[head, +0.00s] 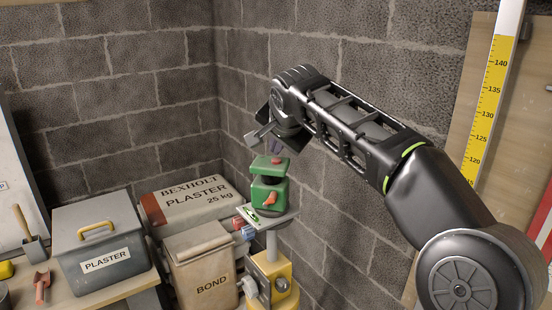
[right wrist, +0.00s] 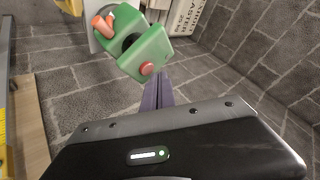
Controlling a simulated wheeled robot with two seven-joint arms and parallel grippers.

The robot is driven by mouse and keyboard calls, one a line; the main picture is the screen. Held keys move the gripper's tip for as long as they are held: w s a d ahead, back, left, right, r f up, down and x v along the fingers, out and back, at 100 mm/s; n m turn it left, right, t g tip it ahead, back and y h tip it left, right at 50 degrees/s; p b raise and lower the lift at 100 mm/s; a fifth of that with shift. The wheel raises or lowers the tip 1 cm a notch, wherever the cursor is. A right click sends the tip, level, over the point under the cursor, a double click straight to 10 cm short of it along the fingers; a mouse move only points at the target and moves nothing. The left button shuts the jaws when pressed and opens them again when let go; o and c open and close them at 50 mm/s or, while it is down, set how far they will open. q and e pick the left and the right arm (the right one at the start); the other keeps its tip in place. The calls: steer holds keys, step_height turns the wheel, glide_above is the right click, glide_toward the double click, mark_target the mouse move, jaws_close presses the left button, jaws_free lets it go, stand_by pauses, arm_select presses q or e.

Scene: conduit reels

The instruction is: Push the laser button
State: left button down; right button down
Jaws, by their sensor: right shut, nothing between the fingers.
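The laser (head: 268,193) is a green block-shaped device with an orange-red knob on its front. It stands on a small plate on top of a yellow stand (head: 272,275). Its red button (head: 276,160) is on the top face. My right gripper (head: 275,148) is shut and empty, pointing down just above the top of the laser. In the right wrist view the purple fingertips (right wrist: 159,76) appear close beside the red button (right wrist: 147,68) on the green laser (right wrist: 140,42). I cannot tell whether they touch it. My left gripper is not in view.
A grey plaster box (head: 100,262), a plaster sack (head: 190,205) and a bond bucket (head: 202,275) stand left of the laser. A block wall (head: 320,200) is close behind it. A yellow measuring staff (head: 487,100) leans at the right.

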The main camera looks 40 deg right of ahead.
mark_target(277, 161)
steer(key=shift+r, duration=0.1)
step_height(277, 161, up, 6)
steer(key=p, duration=0.5)
stand_by(0.5)
